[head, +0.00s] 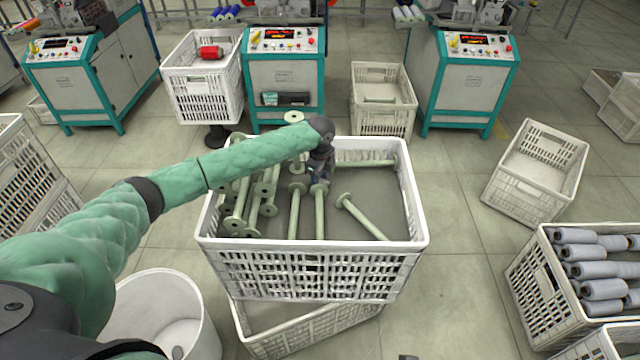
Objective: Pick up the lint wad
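I cannot make out a lint wad for certain in the head view. My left arm reaches from the left over the white crate (318,246), and my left gripper (319,188) points down into it among pale green bobbins (294,212). The gripper is small and partly dark here, so I cannot tell whether its fingers are open or shut, or on anything. The wrist and forearm hide part of the crate's far left side. My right gripper is not in view.
The crate stands on another white crate (300,330). A round white bin (160,300) is at lower left. Teal machines (285,75) stand behind, with a crate holding a red spool (211,51). A crate of grey-blue spools (600,265) is at right.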

